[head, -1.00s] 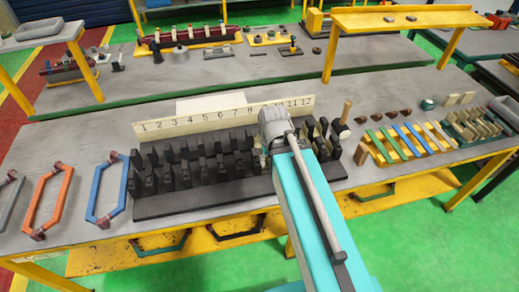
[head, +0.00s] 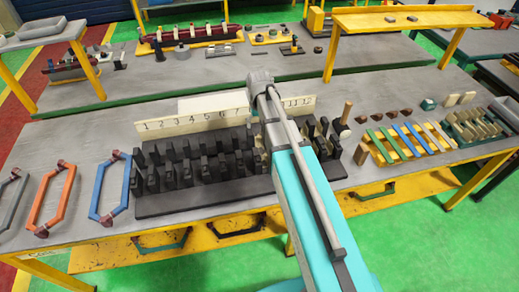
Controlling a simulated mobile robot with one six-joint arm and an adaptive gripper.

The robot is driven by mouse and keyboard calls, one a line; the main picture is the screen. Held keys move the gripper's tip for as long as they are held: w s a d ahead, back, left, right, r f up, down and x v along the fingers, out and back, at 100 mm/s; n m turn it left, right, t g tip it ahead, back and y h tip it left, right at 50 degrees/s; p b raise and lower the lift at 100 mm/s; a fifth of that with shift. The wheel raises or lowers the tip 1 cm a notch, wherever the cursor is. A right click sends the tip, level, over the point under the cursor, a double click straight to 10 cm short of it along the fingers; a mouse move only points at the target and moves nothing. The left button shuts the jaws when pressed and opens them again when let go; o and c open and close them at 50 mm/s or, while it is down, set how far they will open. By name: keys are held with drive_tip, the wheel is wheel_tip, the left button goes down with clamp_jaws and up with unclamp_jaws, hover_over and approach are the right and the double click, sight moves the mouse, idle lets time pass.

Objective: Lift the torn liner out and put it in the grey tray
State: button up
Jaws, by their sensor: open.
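The black stator block (head: 160,205) with rows of dark upright teeth stands on the near bench. A cream board (head: 165,124) with slot numbers is behind it. I cannot make out the torn liner; a small pale patch (head: 257,136) shows among the teeth just left of my arm, and I cannot tell what it is. The wrist end of my arm is above the number board, covering some numbers. My gripper's fingers are hidden behind the arm. A grey tray (head: 508,112) is at the bench's right end, partly cut off by the picture edge.
Grey, orange (head: 48,200) and blue (head: 108,190) coils lie left of the stator. A mallet (head: 344,120) and a rack of coloured strips (head: 405,145) are to its right. Another grey tray (head: 40,29) sits on the left shelf. A yellow shelf (head: 400,17) stands behind.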

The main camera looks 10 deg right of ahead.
idle(0.4)
drive_tip(key=b, duration=0.9)
hover_over(261, 150)
drive_tip(key=f, duration=0.8)
drive_tip(key=shift+a+f, duration=0.3)
drive_tip(key=shift+a, duration=0.05)
drive_tip(key=shift+f, duration=0.1)
drive_tip(key=shift+d+f+b, duration=0.15)
drive_tip(key=shift+f+b, duration=1.1)
drive_tip(key=shift+d+f+b, duration=0.15)
drive_tip(key=shift+f+b, duration=1.05)
drive_tip(key=shift+f, duration=0.05)
drive_tip(key=c, duration=0.9)
